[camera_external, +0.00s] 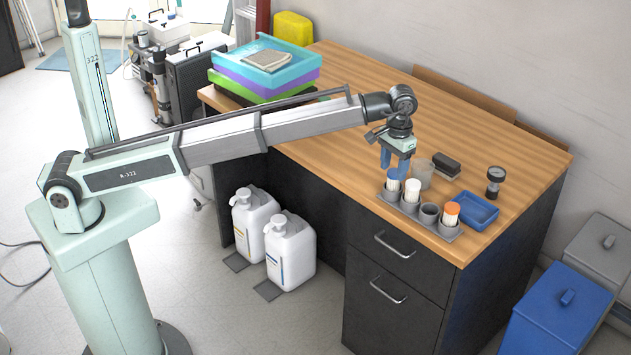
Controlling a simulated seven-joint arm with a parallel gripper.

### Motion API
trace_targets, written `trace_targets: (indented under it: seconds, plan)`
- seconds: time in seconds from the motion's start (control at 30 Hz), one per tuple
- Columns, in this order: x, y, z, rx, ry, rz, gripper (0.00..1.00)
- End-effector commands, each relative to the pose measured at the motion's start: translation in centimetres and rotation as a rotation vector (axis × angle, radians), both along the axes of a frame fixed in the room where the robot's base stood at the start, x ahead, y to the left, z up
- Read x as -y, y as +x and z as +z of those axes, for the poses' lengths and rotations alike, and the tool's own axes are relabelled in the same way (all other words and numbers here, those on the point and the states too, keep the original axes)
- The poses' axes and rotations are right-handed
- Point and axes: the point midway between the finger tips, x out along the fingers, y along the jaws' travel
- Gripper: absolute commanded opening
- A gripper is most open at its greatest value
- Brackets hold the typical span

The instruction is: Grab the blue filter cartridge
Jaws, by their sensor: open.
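The blue filter cartridge (393,185) has a white body and a blue top. It stands upright in the leftmost place of a grey rack (408,209) at the desk's front edge. My gripper (394,170) points down directly over it, with its blue fingers open. The fingertips are close to the cartridge's top. I cannot tell whether they reach down beside it, as blue overlaps blue there.
The rack also holds a white-topped cartridge (412,190), a dark empty-looking cup (429,213) and an orange-topped cartridge (451,212). A clear beaker (421,173), a dark block (447,165), a gauge (495,181) and a blue tray (474,209) stand close by.

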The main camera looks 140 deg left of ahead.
Motion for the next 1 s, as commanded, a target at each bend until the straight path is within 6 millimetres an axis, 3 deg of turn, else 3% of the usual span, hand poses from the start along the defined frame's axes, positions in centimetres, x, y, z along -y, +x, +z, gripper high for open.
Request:
trace_targets:
  seconds: [0.03, 0.13, 0.33, 0.57, 0.83, 1.0]
  plan:
    - [-1.5, -0.6, 2.0, 0.007, 0.009, 0.024, 0.56]
    - [-3.0, -1.8, 4.5, 0.014, 0.018, 0.059, 0.56]
    - [-4.0, -2.9, 6.2, 0.019, 0.025, 0.086, 0.56]
    - [-3.9, -2.9, 4.0, 0.017, 0.024, 0.086, 0.56]
    - [-3.9, -2.9, -0.6, 0.018, 0.024, 0.085, 0.56]
    - [-3.9, -2.8, -2.1, 0.018, 0.025, 0.085, 0.56]
